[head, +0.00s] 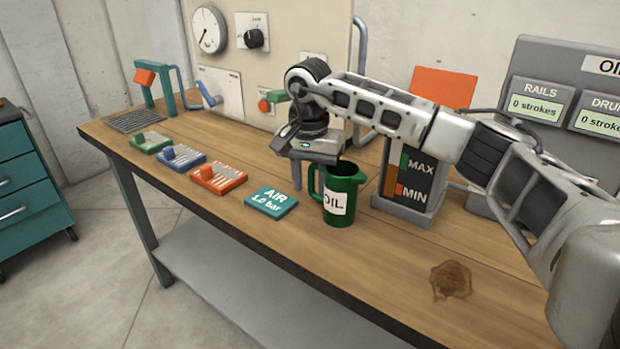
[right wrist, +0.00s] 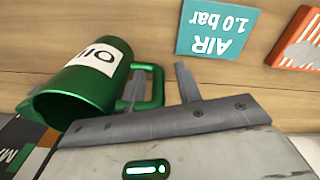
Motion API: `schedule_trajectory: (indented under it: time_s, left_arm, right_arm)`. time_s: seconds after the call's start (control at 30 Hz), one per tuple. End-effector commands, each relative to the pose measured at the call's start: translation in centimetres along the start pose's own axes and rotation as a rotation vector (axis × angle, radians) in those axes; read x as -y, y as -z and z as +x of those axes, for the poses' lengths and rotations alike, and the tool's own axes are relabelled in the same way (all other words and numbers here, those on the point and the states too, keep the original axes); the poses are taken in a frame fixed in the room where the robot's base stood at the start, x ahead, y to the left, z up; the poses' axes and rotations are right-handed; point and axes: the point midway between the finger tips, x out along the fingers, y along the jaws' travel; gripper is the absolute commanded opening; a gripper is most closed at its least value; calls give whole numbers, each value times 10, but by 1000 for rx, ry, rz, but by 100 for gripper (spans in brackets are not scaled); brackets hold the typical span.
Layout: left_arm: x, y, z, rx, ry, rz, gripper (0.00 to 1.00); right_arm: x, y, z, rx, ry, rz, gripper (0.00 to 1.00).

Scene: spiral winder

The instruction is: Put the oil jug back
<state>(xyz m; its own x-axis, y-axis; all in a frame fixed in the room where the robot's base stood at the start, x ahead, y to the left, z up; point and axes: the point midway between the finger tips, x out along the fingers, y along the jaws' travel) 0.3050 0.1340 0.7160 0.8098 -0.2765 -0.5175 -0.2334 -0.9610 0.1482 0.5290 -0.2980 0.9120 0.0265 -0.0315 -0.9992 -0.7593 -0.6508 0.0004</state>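The green oil jug (head: 346,182), with a white OIL label, stands upright on the workbench, its handle toward the left. It also shows in the right wrist view (right wrist: 97,81). My right gripper (head: 301,176) is lowered beside the jug on its handle side. In the right wrist view my right gripper (right wrist: 160,88) has its fingers apart, with the handle between them. One finger appears inside the handle loop, the other outside with a visible gap. My left gripper is not in view.
A MAX/MIN level gauge (head: 413,178) stands close right of the jug. A teal AIR plate (head: 271,202) and several coloured plates lie left. A brown stain (head: 451,279) marks the bench (head: 370,270) front right. A panel with gauges (head: 208,29) stands behind.

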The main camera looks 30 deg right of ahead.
Motion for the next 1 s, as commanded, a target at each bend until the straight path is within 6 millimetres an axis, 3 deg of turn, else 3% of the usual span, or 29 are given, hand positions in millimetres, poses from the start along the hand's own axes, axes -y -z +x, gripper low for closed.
schedule_trajectory:
  time_s: [0.27, 0.73, 1.0]
  left_arm:
    - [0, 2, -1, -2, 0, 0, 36]
    - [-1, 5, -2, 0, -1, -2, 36]
    - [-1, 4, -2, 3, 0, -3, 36]
  right_arm:
    - [0, 0, -7, -1, 2, 0, 34]
    - [1, 0, -98, -2, 3, 0, 34]
    - [0, 0, -123, 0, 1, 0, 34]
